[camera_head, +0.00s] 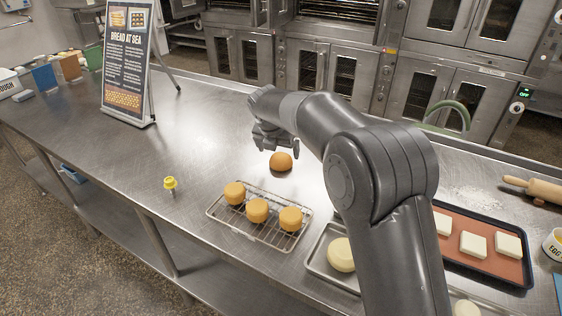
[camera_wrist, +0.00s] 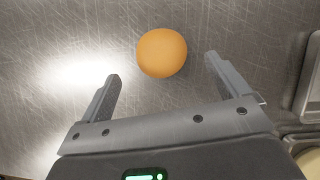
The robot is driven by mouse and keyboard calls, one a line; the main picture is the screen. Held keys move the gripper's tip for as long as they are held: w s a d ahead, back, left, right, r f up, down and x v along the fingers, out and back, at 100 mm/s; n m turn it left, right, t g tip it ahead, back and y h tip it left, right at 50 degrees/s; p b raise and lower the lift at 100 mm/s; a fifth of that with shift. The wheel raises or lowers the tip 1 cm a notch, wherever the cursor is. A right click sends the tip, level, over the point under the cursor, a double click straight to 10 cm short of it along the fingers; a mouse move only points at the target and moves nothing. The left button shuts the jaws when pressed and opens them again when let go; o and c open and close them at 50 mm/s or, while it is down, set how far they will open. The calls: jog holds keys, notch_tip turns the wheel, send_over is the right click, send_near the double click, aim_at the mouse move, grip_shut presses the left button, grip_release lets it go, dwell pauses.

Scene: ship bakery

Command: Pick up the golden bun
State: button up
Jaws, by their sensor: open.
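The golden bun (camera_head: 281,161) is a small round orange-brown roll. It lies alone on the steel counter, behind the wire rack.
A wire rack (camera_head: 222,213) with 3 orange buns stands in front. A metal tray (camera_head: 318,262) with pale dough is right of it, then a tray (camera_head: 510,278) of white squares. A yellow-topped item (camera_head: 170,183) and a sign (camera_head: 127,60) stand left. The counter's left middle is clear.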

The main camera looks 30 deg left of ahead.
aim_at(280, 158)
jog(key=x, duration=0.5)
jog(key=shift+s+d+f, duration=0.1)
jog(key=shift+s+f, duration=0.05)
jog(key=shift+f, duration=0.15)
jog(key=c, duration=1)
